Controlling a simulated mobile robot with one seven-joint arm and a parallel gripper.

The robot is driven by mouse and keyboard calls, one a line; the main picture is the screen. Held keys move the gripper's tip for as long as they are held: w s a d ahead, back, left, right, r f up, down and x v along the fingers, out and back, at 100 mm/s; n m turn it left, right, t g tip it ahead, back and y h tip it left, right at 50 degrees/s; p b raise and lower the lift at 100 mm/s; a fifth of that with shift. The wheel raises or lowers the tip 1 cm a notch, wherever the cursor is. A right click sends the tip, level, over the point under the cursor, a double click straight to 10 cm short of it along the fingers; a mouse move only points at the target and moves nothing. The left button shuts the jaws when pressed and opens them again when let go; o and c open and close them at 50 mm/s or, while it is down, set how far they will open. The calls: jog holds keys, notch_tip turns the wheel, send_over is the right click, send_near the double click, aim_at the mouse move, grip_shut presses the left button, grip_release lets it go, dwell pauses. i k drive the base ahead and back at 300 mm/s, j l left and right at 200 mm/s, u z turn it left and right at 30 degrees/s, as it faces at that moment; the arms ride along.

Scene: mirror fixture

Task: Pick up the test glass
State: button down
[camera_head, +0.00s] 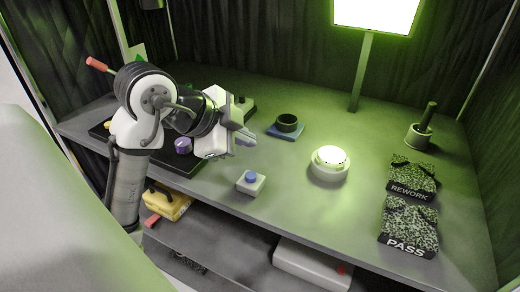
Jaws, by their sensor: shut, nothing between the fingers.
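I cannot tell for certain which object is the test glass. A small purple round piece (183,146) sits on a black tray (196,167) at the left, partly behind my arm. My gripper (246,135) is shut and empty. It hangs above the left part of the table, pointing right, and appears to the right of the purple piece. My arm hides part of the black tray and whatever else stands on it.
A dark ring on a blue base (284,132) stands right of my gripper. A white block with a blue button (251,182) lies near the front edge. A lit round lamp (330,170) is mid-table. REWORK (412,190) and PASS (407,243) trays are at the right.

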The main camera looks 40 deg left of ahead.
aim_at(286, 122)
jog(key=i+j+u, duration=0.15)
jog(key=j, duration=0.2)
jog(key=i+j+u, duration=0.15)
jog(key=j, duration=0.25)
jog(key=i+j+u, duration=0.15)
jog(key=j, duration=0.15)
